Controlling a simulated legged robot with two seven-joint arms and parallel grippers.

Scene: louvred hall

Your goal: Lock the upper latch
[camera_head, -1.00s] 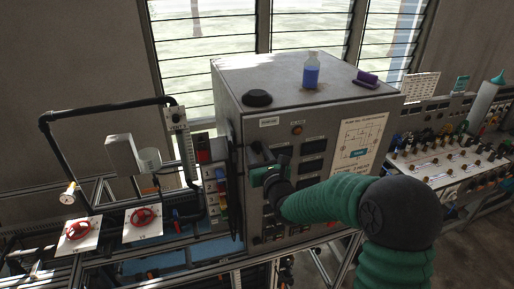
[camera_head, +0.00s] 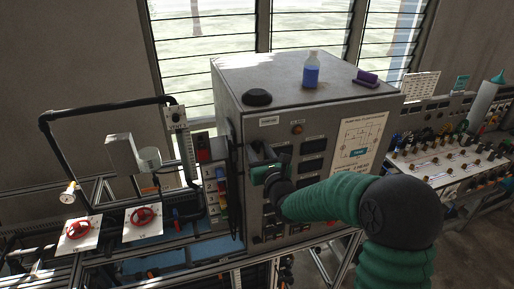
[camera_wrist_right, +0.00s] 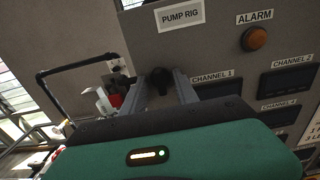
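The upper latch (camera_wrist_right: 160,79) shows in the right wrist view as a dark knob on the front of the grey cabinet, below the PUMP RIG label. My right gripper (camera_wrist_right: 164,88) has its two grey fingers apart, one on each side of the latch. I cannot tell whether either finger touches it. In the head view my right gripper (camera_head: 266,164) is at the left part of the cabinet front (camera_head: 330,120) and mostly hides the latch. My left gripper is in neither view.
A blue bottle (camera_head: 311,74), a black round cap (camera_head: 257,97) and a purple object (camera_head: 367,78) stand on the cabinet top. Red valve wheels (camera_head: 143,217) and piping are at the left. A panel with several knobs (camera_head: 440,160) is at the right.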

